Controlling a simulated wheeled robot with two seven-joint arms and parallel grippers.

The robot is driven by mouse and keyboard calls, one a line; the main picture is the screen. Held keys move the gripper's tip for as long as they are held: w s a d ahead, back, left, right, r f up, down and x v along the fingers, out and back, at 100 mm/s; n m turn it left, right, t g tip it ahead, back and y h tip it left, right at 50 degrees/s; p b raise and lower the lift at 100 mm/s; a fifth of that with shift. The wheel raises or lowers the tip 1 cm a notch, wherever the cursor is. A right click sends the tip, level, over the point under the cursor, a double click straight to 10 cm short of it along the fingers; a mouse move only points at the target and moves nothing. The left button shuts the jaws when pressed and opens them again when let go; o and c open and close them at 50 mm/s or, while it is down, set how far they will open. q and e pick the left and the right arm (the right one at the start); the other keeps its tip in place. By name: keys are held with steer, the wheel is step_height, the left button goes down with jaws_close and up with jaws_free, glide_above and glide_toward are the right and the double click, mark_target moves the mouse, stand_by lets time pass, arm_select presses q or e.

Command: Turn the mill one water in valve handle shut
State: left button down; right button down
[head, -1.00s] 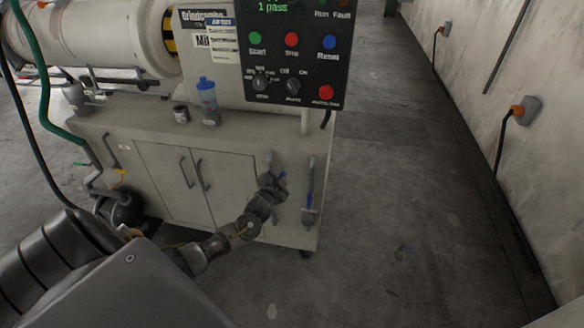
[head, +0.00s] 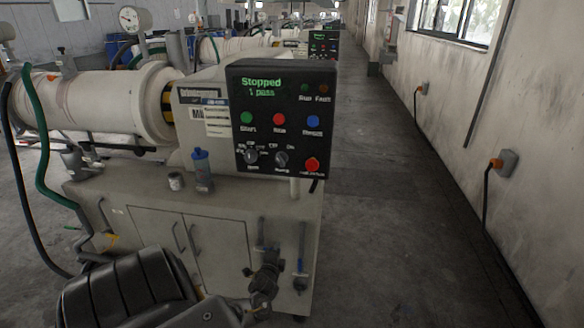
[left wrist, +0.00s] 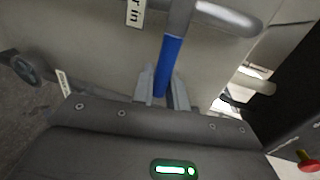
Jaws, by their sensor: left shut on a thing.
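The water-in valve handle is a blue lever (left wrist: 171,62) running down from a grey pipe fitting (left wrist: 182,14) in the left wrist view, beside a white label (left wrist: 135,12) ending in "r in". My left gripper (left wrist: 162,92) is shut on the lower part of this lever, one finger on each side. In the head view my left gripper (head: 274,268) is at the cabinet front, below a grey pipe (head: 261,234), and largely hides the handle. Whether the valve is open or shut cannot be told. My right gripper is not in view.
A second pipe (head: 302,240) with a blue handle stands just right of my gripper. The control panel (head: 280,118) above reads "Stopped". The floor to the right is clear.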

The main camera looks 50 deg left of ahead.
arm_select(q)
steer(key=shift+s+f, duration=0.1)
steer(key=shift+f, duration=0.15)
steer(key=c, duration=1.5)
jaws_free()
steer(key=shift+r, duration=0.1)
steer(key=shift+o, duration=0.2)
steer(key=shift+d, duration=0.1)
steer(key=v, duration=1)
steer(key=shift+s+d+p, duration=0.25)
steer(key=shift+p, duration=0.2)
steer(key=shift+r, duration=0.15)
